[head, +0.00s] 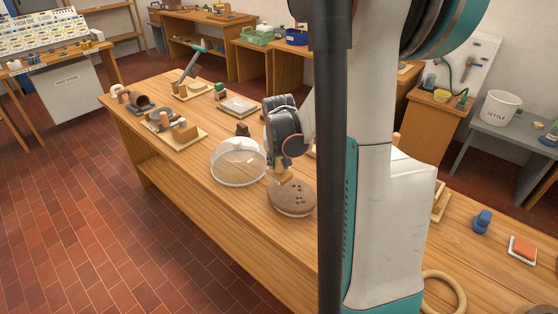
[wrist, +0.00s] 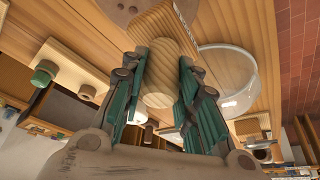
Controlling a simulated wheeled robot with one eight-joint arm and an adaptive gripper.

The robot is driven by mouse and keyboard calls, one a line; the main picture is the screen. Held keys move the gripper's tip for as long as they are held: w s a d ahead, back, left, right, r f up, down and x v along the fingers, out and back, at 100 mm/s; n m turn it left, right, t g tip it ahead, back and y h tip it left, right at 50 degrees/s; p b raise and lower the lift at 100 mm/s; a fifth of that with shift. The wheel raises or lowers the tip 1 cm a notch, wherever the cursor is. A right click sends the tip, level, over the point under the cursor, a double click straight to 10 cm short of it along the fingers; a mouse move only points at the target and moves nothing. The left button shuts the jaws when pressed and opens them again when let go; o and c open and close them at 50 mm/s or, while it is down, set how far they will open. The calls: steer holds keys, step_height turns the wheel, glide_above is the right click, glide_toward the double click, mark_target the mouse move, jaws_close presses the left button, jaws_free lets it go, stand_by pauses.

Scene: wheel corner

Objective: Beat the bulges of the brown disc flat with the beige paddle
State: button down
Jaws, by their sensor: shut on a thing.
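The brown disc (head: 292,200) lies on the wooden bench with small dark marks on its top. A brown edge of it (wrist: 192,10) shows at the top of the wrist view. My gripper (head: 282,172) is over the disc's far left part, pointing down. In the wrist view my gripper (wrist: 163,62) has its green fingers on both sides of the beige paddle's round wooden handle (wrist: 166,75), shut on it. The paddle's wider part (wrist: 148,22) is beyond the fingertips, close to the disc. I cannot tell whether paddle and disc touch.
A clear dome (head: 238,163) stands on the bench just left of the disc. A grey plate (head: 239,107) and a wooden fixture (head: 182,136) are farther back. A blue object (head: 482,221) and an orange-topped block (head: 523,250) are at the right. My arm hides the bench's middle.

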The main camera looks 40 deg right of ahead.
steer(key=shift+r+p, duration=2.15)
steer(key=shift+r, duration=0.8)
